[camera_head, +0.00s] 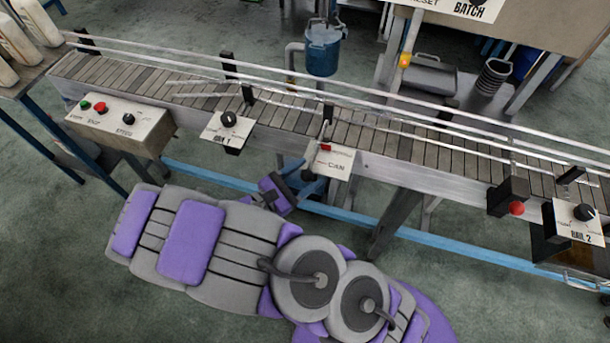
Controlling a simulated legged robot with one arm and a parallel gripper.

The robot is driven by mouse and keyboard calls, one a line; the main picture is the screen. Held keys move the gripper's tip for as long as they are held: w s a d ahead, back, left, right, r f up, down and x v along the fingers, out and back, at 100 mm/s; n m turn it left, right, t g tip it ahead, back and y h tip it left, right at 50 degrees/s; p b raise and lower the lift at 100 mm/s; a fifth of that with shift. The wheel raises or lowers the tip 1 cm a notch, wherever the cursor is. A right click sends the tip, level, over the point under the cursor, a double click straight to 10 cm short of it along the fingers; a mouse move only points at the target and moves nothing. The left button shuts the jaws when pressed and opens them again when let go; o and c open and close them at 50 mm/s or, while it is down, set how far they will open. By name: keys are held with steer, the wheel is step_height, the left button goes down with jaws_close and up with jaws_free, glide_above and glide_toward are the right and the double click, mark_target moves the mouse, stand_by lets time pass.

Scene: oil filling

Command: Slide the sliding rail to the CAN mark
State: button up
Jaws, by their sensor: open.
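A thin metal guide rail (420,131), which looks like the sliding rail, runs along the near side of the conveyor. A white plate lettered like "CAN" (335,164) sits at the conveyor's near edge. A red pointer (325,147) is at the plate's upper left, left of the lettering. My purple and grey arm lies in front of the conveyor. My gripper (287,189) shows as a small purple and dark part below and left of the plate, open and apart from the rail. Its fingers are hard to make out.
The slatted conveyor (195,95) crosses the view. Along its near side are a button box (120,122), a RAIL 1 knob plate (228,130), a red ball knob (516,208) and a RAIL 2 knob plate (577,220). Blue and grey supports stand below it. The floor in front is clear.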

steer(key=shift+w+d, duration=0.15)
steer(key=shift+d, duration=0.05)
steer(key=shift+c, duration=0.3)
jaws_close()
